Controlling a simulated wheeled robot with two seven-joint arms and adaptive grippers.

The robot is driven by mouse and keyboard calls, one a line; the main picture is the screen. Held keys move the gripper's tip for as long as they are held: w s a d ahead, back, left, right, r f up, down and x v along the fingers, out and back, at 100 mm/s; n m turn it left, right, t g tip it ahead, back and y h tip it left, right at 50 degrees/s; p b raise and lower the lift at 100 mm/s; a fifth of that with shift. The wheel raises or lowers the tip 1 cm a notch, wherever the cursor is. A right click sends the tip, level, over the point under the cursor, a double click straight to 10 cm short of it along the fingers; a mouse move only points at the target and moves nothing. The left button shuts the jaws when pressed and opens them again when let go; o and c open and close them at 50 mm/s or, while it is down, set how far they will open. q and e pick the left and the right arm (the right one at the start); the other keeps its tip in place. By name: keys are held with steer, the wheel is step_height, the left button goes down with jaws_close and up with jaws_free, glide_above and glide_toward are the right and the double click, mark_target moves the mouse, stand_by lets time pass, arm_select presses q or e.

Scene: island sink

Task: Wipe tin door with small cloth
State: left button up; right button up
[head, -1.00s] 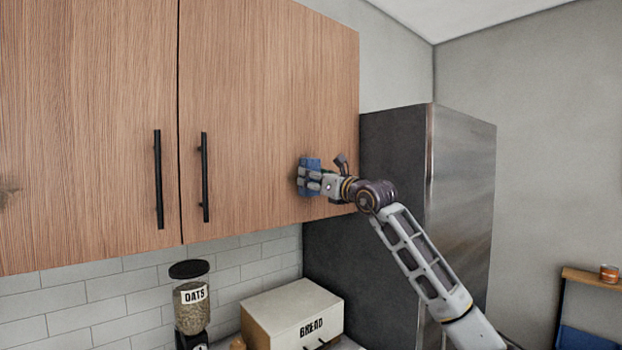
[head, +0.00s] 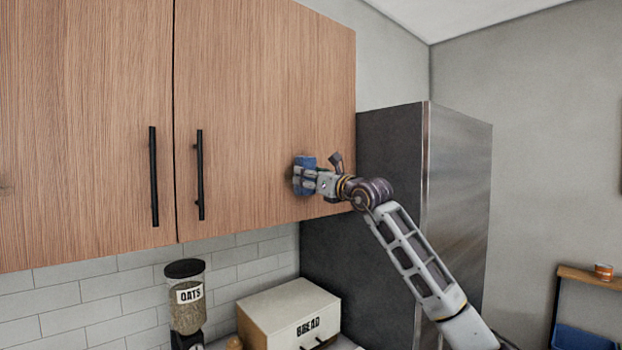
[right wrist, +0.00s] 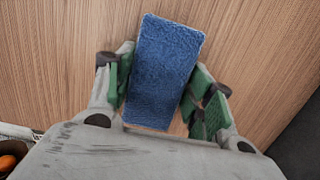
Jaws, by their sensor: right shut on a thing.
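The small cloth (head: 303,162) is a blue, block-like pad with a rough surface. It lies against the right wooden cabinet door (head: 255,90), low and near its right edge. My right gripper (head: 309,180) is shut on the cloth; in the right wrist view the cloth (right wrist: 163,70) sits between its green-padded fingers. The wood grain of the door (right wrist: 60,50) fills the background there. The left wooden door (head: 80,110) has a faint dark smudge (head: 5,188) at the picture's left edge. My left gripper is not in view.
Two black bar handles (head: 153,177) (head: 200,175) stand out from the doors left of the cloth. A tall grey fridge (head: 455,200) stands right of the cabinet. Below are an oats dispenser (head: 187,305) and a bread box (head: 290,310). A small shelf (head: 585,278) is at right.

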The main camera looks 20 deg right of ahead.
steer(key=shift+s+a+b, duration=0.25)
steer(key=shift+a+b, duration=0.1)
steer(key=shift+a, duration=0.4)
steer(key=shift+s+a+b, duration=0.25)
steer(key=shift+a+b, duration=0.05)
steer(key=shift+a, duration=0.45)
steer(key=shift+s+a+b, duration=0.35)
steer(key=shift+a+b, duration=0.1)
steer(key=shift+a, duration=0.45)
steer(key=shift+s+a+b, duration=0.3)
steer(key=shift+a+b, duration=0.15)
steer(key=shift+a, duration=0.4)
steer(key=b, duration=0.4)
glide_toward(283, 174)
steer(key=shift+a+r, duration=0.1)
steer(key=shift+r, duration=0.4)
steer(key=shift+r+b+v, duration=0.2)
steer(key=shift+b+v, duration=0.85)
steer(key=shift+v, duration=0.4)
